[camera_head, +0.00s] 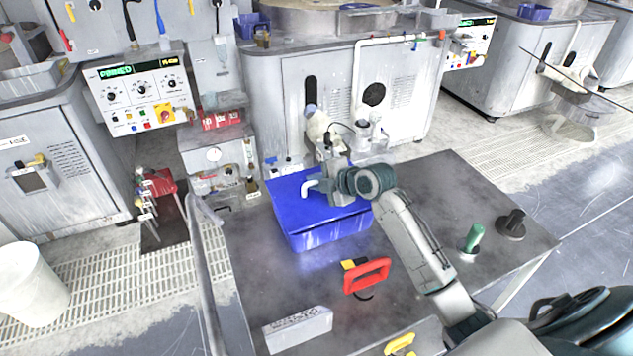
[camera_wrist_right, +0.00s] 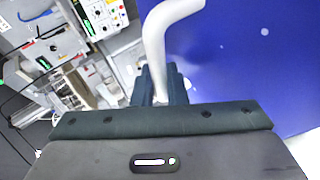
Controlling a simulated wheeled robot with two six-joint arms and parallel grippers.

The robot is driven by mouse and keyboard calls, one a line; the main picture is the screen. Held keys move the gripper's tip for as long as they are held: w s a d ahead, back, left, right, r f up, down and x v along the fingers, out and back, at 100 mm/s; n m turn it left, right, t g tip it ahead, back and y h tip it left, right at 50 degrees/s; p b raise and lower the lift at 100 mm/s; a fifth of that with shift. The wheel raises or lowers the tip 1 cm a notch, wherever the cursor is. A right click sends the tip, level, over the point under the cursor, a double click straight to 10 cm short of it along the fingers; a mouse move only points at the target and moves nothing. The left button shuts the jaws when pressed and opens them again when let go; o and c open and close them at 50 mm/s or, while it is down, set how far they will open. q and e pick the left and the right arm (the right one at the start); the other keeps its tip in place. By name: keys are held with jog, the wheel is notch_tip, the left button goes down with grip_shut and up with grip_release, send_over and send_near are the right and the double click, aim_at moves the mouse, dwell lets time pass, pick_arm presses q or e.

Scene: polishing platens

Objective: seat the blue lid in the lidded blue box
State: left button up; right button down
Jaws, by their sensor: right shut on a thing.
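The blue box (camera_head: 332,236) stands on the grey table, with its front wall showing. The blue lid (camera_head: 288,205) lies over the top of the box; I cannot tell whether its edges sit fully in the rim. A bent white handle (camera_head: 308,187) rises from the lid. My right gripper (camera_head: 322,186) is over the lid and shut on this handle. In the right wrist view the white handle (camera_wrist_right: 160,45) stands between the fingers (camera_wrist_right: 160,88), with the blue lid (camera_wrist_right: 250,60) filling the right side. The gripper and arm hide the lid's right part. My left gripper is not in view.
A polishing machine (camera_head: 275,100) stands behind. The table is clear right of my arm's forearm, towards its far edge.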

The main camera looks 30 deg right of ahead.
aim_at(344, 209)
jog(key=shift+f+b, duration=0.8)
jog(key=shift+f, duration=0.15)
jog(key=c, duration=1.4)
grip_release()
jog(key=shift+o, duration=0.2)
jog(key=shift+s, duration=0.1)
jog(key=shift+s, duration=0.15)
jog(key=b+v, duration=0.2)
jog(key=v, duration=0.6)
jog(key=shift+s+d+r, duration=0.2)
jog(key=shift+s+r, duration=0.05)
jog(key=shift+v, duration=0.9)
jog(key=shift+a+r, duration=0.1)
jog(key=shift+r, duration=0.1)
